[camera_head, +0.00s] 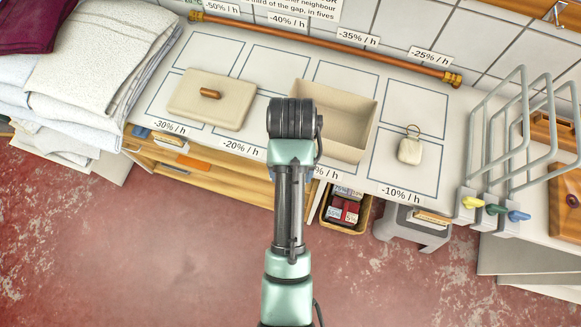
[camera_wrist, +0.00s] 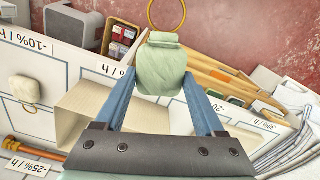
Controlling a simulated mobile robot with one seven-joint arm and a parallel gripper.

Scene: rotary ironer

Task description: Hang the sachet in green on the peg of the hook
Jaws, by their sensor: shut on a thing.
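The pale green sachet (camera_wrist: 162,68) with a gold ring is held between the blue fingers of my gripper (camera_wrist: 160,84) in the wrist view. The ring (camera_wrist: 167,14) stands beyond the fingertips, partly cut by the frame's top edge. In the head view my arm hides the gripper and the green sachet. A metal bracket on the wall (camera_head: 555,13), cut off at the top right of the head view, may be the hook; its peg cannot be made out. A second, cream sachet (camera_head: 410,150) lies on the counter; it also shows in the wrist view (camera_wrist: 24,90).
An open cream box (camera_head: 342,147) stands beside my arm, and its lid (camera_head: 212,98) lies left. A copper rod (camera_head: 325,46) runs along the back. Wire racks (camera_head: 525,130) stand at the right, folded linen (camera_head: 92,60) at the left. The red floor is open in front.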

